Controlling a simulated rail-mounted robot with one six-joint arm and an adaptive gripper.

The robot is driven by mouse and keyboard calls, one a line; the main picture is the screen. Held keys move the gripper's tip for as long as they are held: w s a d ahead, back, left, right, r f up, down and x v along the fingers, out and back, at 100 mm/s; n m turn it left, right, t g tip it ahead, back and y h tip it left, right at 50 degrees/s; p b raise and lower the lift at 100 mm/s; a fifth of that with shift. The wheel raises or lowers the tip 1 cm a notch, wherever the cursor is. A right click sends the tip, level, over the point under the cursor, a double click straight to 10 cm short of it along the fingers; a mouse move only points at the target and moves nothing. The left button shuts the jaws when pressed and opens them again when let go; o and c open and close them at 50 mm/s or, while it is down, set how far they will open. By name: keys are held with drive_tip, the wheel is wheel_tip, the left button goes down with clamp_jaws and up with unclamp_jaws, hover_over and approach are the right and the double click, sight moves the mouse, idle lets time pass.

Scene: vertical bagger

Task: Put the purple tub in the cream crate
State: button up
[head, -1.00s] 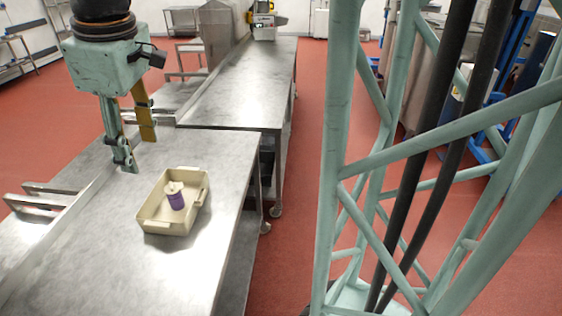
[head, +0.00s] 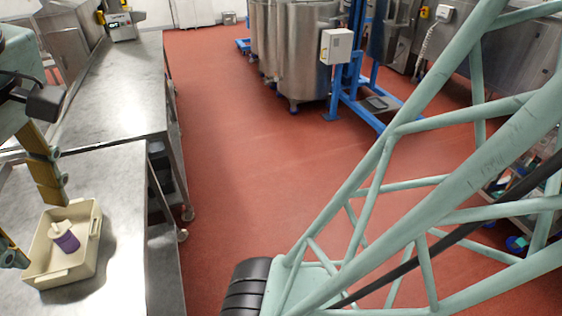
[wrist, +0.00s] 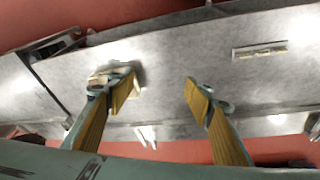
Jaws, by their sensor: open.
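The cream crate (head: 88,262) stands on the metal table at the lower left of the head view. The purple tub (head: 67,241), with a pale top, is inside the crate, apart from my fingers. My gripper (head: 35,230) is at the left edge of the head view, its fingers spread and empty. One yellow finger shows by the crate's far side and another fingertip by its left side. The wrist view also shows my open gripper (wrist: 161,87), with nothing between the fingers. A cream shape there is partly hidden behind the left finger. The purple tub is not visible in that view.
The metal table (head: 120,175) is clear around the crate. A second metal table (head: 125,85) continues behind it, with a machine (head: 120,22) at its far end. Red floor lies open to the right. Steel tanks (head: 295,55) and a blue frame (head: 350,70) stand beyond.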

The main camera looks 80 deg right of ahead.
drive_tip(key=s+a+f+m, duration=0.1)
drive_tip(key=s, duration=0.6)
drive_tip(key=shift+s+f+m, duration=0.2)
drive_tip(key=shift+m, duration=0.2)
drive_tip(key=shift+d, duration=0.25)
idle(0.5)
